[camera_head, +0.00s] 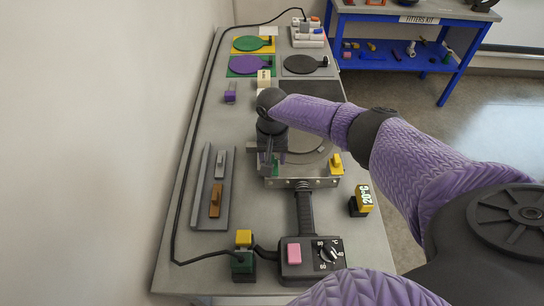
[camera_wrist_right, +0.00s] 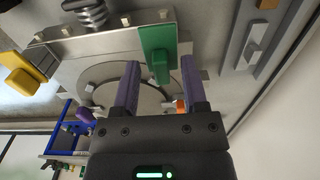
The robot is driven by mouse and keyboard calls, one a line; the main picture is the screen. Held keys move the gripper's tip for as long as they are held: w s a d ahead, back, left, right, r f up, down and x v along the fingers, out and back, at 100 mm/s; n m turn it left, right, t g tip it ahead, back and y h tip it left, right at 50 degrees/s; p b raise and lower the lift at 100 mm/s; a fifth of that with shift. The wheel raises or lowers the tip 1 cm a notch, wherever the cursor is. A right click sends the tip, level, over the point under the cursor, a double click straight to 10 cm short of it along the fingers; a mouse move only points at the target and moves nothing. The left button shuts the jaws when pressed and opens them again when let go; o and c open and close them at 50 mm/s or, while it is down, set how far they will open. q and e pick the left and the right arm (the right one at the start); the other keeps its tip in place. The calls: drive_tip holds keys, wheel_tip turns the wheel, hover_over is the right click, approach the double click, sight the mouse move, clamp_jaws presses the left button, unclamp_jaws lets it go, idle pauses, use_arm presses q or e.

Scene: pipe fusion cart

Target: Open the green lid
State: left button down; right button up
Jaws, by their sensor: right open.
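A round green lid (camera_head: 250,43) lies flat on a yellow square plate (camera_head: 267,49) at the far end of the cart, with a dark knob at its right. My right gripper (camera_head: 268,158) is well in front of it, above the round metal fixture (camera_head: 322,182) mid-cart. It is open; in the right wrist view its fingers (camera_wrist_right: 160,75) are apart. A green tab with a raised grip (camera_wrist_right: 158,45) on the metal fixture appears between or just beyond the fingertips; contact cannot be told. In the head view the gripper partly hides this tab. My left gripper is out of view.
A purple lid (camera_head: 247,65) and a black lid (camera_head: 305,64) lie near the green one. A yellow handle (camera_head: 336,162) is on the fixture's right. A control box (camera_head: 310,258), a grey tray (camera_head: 209,218) and a black cable along the left edge occupy the near cart.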

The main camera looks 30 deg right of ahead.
clamp_jaws()
